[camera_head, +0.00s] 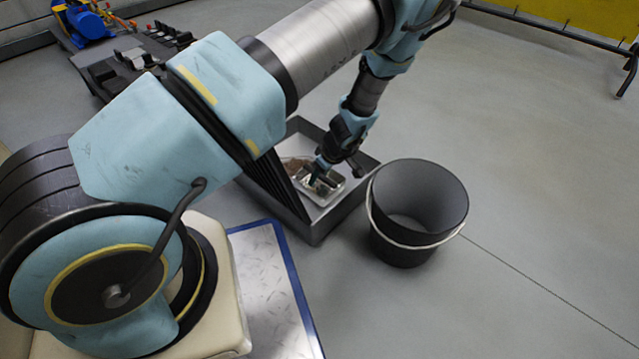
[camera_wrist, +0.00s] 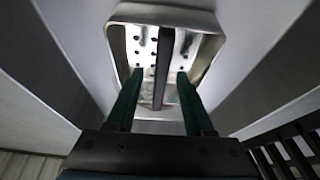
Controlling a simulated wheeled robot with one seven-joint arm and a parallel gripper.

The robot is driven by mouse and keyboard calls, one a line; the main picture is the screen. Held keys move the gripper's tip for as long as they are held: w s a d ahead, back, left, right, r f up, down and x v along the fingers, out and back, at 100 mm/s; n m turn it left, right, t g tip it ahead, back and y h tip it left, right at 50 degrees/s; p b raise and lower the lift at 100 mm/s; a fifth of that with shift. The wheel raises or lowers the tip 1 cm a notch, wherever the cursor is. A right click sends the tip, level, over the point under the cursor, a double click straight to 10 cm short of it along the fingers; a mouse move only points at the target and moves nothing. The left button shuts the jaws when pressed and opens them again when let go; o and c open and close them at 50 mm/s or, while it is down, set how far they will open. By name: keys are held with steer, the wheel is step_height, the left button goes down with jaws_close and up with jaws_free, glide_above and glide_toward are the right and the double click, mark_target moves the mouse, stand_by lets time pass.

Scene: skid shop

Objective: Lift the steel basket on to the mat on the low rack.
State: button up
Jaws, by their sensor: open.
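The steel basket (camera_head: 331,189) is a small shiny pan lying inside a grey open-topped box (camera_head: 331,222) on the floor. In the wrist view the basket (camera_wrist: 142,47) shows a perforated bottom, and a dark bar, seemingly its handle, runs across it. My gripper (camera_head: 316,180) reaches down into the box over the basket. In the wrist view its two green fingers (camera_wrist: 159,76) are open, one on each side of the dark bar, with gaps to it. I cannot clearly make out the mat or the low rack.
A black bucket (camera_head: 418,205) with a pale handle stands close to the right of the box. A blue-edged metal plate (camera_head: 268,280) lies in front. Dark equipment (camera_head: 130,60) and a blue motor (camera_head: 86,22) are at back left. The floor to the right is clear.

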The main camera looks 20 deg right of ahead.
steer(key=shift+f, duration=0.2)
stand_by(0.3)
jaws_close()
stand_by(0.5)
